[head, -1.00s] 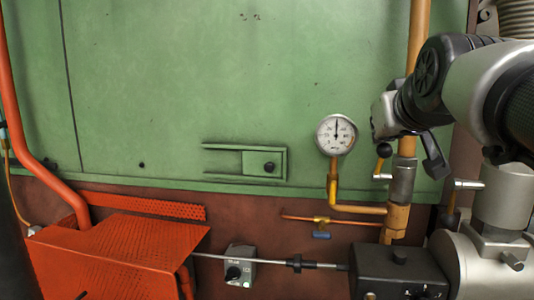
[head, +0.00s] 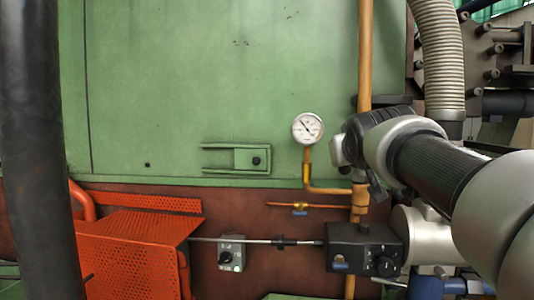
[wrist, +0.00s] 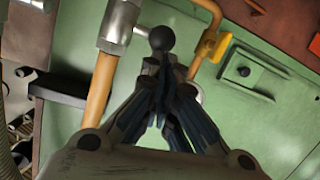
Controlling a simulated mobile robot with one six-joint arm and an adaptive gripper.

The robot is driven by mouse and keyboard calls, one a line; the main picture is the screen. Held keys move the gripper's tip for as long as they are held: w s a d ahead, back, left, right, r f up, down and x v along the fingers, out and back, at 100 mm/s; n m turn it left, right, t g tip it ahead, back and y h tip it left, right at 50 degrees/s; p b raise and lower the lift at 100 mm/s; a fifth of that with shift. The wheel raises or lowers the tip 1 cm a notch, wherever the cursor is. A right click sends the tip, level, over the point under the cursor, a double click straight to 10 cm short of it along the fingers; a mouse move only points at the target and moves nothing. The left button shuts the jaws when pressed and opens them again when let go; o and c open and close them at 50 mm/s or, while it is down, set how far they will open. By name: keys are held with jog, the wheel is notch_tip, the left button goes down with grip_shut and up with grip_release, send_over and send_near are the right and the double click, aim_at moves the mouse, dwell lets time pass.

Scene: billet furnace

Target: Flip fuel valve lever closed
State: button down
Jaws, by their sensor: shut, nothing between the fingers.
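The fuel valve lever shows in the wrist view as a black ball knob (wrist: 161,38) just beyond my fingertips, beside the grey valve body (wrist: 118,24) on the yellow pipe (wrist: 98,92). In the head view my gripper (head: 376,190) is in front of the yellow pipe (head: 366,60), and my arm hides the lever.
A pressure gauge (head: 308,128) on a yellow pipe is left of my gripper. Below are a small blue-handled valve (head: 300,210) and a black control box (head: 362,248). A red perforated guard (head: 135,250) stands lower left. The green panel (head: 220,80) is flat and open in front.

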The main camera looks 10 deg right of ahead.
jog(key=shift+s+f+b, duration=0.15)
jog(key=shift+f+b, duration=0.25)
jog(key=shift+f, duration=0.6)
jog(key=shift+f, duration=0.1)
